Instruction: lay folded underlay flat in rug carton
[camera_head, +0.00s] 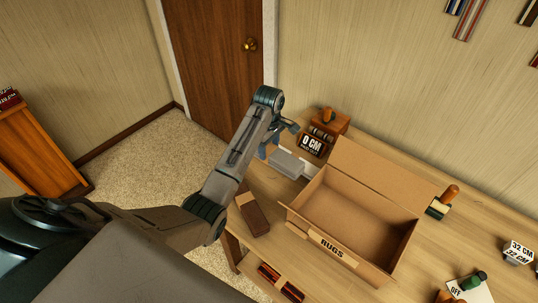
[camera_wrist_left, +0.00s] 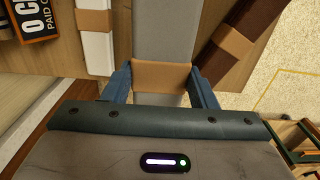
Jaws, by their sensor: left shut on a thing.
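The folded underlay looks like a grey flat bundle (camera_head: 287,163) with a tan band, seen close in the left wrist view (camera_wrist_left: 163,30). My left gripper (camera_head: 276,140) is shut on it, with its blue fingers on either side of the tan band in the wrist view (camera_wrist_left: 162,82). I cannot tell whether the bundle still touches the table. The rug carton (camera_head: 327,244), a cardboard box labelled RUGS, stands open to the right of the bundle and looks empty inside. My right gripper is not in view.
A brown banded bundle (camera_head: 252,214) lies left of the carton; a white banded one (camera_wrist_left: 97,45) is beside the held bundle.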

